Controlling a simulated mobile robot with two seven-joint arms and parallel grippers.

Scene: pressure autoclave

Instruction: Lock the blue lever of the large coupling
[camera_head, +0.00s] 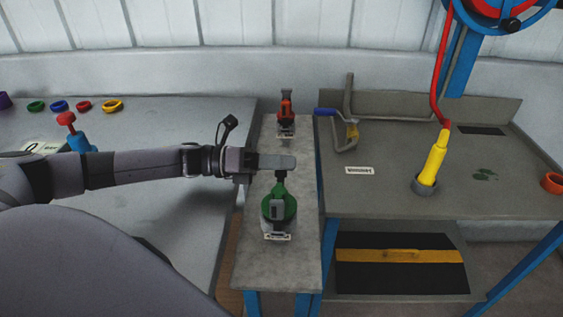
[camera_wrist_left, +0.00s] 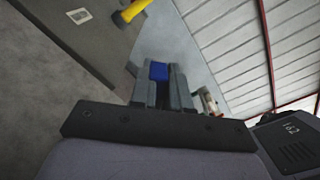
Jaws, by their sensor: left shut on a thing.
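A green coupling (camera_head: 279,203) stands upright in a grey base on the narrow bench. A dark stem rises from its top to my left gripper (camera_head: 292,161), which reaches in level from the left. The left wrist view shows the gripper (camera_wrist_left: 160,85) with its fingers shut on a blue piece (camera_wrist_left: 158,71), apparently the blue lever. The fingers hide the lever in the head view. A smaller-looking red coupling (camera_head: 286,110) stands farther back on the same bench. My right gripper is not in view.
To the right is a workbench (camera_head: 400,195) with a bent grey pipe with a blue end (camera_head: 326,111) and a yellow handle (camera_head: 434,160) in a grey ring. A wide bench on the left holds coloured rings (camera_head: 112,106) and a blue-and-red part (camera_head: 76,138).

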